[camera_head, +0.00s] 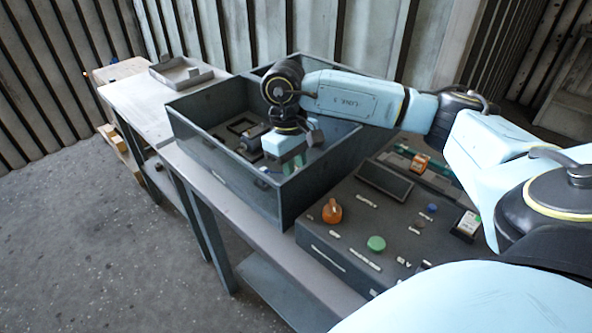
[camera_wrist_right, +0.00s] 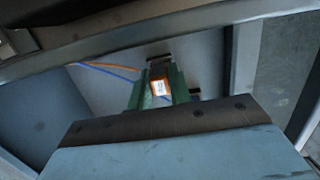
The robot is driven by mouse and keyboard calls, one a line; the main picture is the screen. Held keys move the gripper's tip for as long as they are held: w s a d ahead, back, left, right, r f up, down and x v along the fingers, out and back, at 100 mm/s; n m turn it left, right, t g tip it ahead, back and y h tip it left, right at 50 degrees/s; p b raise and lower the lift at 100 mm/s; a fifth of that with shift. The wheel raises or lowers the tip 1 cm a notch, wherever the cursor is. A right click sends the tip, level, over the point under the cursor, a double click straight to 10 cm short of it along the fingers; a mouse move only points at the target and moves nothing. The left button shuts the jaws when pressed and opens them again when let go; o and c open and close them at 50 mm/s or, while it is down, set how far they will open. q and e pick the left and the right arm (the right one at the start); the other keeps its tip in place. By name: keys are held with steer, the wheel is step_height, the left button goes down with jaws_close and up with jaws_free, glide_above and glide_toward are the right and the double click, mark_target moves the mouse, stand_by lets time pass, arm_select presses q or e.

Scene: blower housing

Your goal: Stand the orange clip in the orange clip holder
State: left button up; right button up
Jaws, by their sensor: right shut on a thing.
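My right gripper (camera_head: 293,164) reaches down into the grey open box (camera_head: 237,185), near its right front corner. In the right wrist view its green fingers (camera_wrist_right: 157,98) are shut on an orange piece with a white label, which looks like the orange clip (camera_wrist_right: 158,86). The clip sits between the fingertips, over a pale surface. A small dark part (camera_wrist_right: 158,62) lies just beyond its far end; I cannot tell whether they touch. The clip is hidden in the head view. I cannot make out the orange clip holder for sure. My left gripper is not in view.
Blue and orange wires (camera_wrist_right: 105,70) run beside the clip. The box walls stand close around my gripper. Dark frames (camera_head: 240,126) lie in the box's left part. A control panel (camera_head: 350,245) with an orange knob (camera_head: 332,211) and a green button (camera_head: 376,243) stands to the right.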

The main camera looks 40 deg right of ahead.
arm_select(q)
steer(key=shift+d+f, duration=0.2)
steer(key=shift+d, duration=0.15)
arm_select(e)
steer(key=shift+f, duration=0.25)
arm_select(q)
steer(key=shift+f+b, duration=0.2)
steer(key=shift+b, duration=0.45)
arm_select(e)
steer(key=shift+d+f, duration=0.2)
steer(key=shift+f, duration=0.35)
